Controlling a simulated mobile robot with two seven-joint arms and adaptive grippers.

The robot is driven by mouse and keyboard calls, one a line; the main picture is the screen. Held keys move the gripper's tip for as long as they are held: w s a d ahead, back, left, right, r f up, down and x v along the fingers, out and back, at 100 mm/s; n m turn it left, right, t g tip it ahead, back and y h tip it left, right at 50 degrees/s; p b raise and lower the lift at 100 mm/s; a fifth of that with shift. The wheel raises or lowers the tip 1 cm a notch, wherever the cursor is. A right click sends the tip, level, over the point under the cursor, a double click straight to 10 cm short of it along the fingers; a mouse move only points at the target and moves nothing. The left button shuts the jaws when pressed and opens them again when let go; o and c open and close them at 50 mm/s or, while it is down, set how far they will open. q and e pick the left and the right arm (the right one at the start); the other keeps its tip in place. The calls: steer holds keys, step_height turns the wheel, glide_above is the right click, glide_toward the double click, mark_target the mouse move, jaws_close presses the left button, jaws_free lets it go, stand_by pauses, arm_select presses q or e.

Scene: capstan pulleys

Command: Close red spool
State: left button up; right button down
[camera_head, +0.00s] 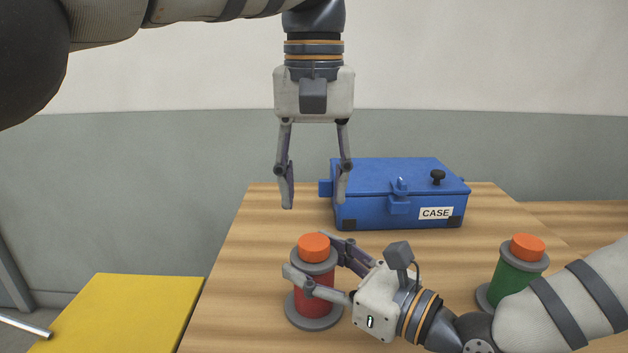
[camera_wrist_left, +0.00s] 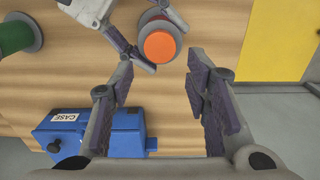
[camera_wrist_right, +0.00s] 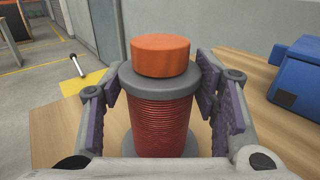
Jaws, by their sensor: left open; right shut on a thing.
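The red spool (camera_head: 312,297) stands upright on the wooden table, with grey flanges and an orange cap (camera_head: 314,246) on top. My right gripper (camera_head: 302,254) comes in from the right and is shut on the spool, its fingers on either side just below the cap. In the right wrist view the red spool (camera_wrist_right: 160,120) sits between the two finger pads. My left gripper (camera_head: 314,203) is open and empty, pointing down above and behind the spool. In the left wrist view the orange cap (camera_wrist_left: 161,46) lies beyond the open left fingers.
A blue case (camera_head: 375,205) with a label stands behind the spool, close to my left gripper. A green spool (camera_head: 514,275) with an orange cap stands at the right, partly behind my right arm. A yellow panel (camera_head: 120,310) lies left of the table (camera_head: 240,255).

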mark_target(314, 241)
arm_select(q)
step_height(314, 241, down, 8)
steer(key=shift+f, duration=0.1)
stand_by(0.5)
steer(key=c, duration=1)
steer(key=m, duration=1)
steer(key=o, duration=1.3)
